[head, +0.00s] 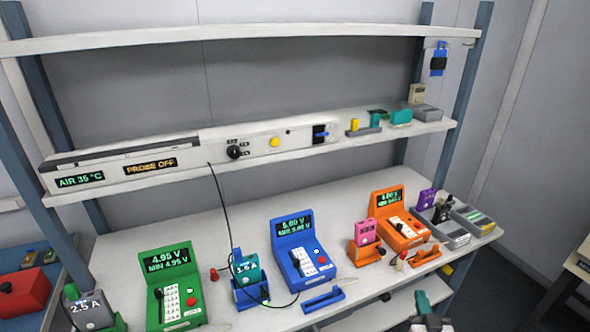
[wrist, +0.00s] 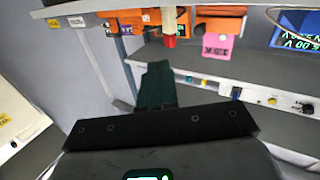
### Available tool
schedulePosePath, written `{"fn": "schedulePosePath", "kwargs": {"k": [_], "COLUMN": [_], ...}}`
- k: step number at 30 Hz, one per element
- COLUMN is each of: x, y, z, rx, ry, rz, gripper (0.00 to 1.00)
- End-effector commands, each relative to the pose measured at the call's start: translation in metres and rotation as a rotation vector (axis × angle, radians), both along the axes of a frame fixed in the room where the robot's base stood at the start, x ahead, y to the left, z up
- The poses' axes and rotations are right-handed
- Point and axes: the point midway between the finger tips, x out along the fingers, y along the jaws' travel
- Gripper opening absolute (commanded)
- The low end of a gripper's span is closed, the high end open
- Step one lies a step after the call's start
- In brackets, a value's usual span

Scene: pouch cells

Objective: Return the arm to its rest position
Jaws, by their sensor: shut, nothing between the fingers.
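My gripper (head: 423,303) shows at the bottom edge of the head view, in front of the bench and clear of the things on it. Its dark green fingers (wrist: 156,84) are together in the wrist view, with nothing between them. Most of my arm is out of the head view. The wrist view looks tilted, with the orange tester (wrist: 205,22) and the pink pouch cell (wrist: 217,45) beyond the fingers. The same orange tester (head: 399,217) and pink cell (head: 365,231) stand on the right half of the bench in the head view.
A blue tester (head: 297,240) and a green tester (head: 171,280) stand on the bench (head: 130,243), with a teal cell (head: 246,269) between them and a thin black cable nearby. A grey divided tray (head: 458,238) is at the right end. A lower shelf (head: 372,310) sits close to my gripper.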

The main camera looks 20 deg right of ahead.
Motion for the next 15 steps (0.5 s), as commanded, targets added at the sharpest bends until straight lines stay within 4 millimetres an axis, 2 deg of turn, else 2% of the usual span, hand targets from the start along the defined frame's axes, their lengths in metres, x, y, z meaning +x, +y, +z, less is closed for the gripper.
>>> {"fn": "schedulePosePath", "kwargs": {"k": [2, 5, 10, 15], "x": [0.000, 0.003, 0.001, -0.028], "y": [0.001, 0.017, 0.071, 0.127], "z": [0.000, -0.003, -0.017, -0.034], "rx": [0.002, 0.023, 0.100, 0.189], "ry": [0.004, 0.046, 0.232, 0.491], "rz": [0.006, 0.064, 0.247, 0.398], "gripper": [0.00, 0.00, 0.00, 0.00]}}
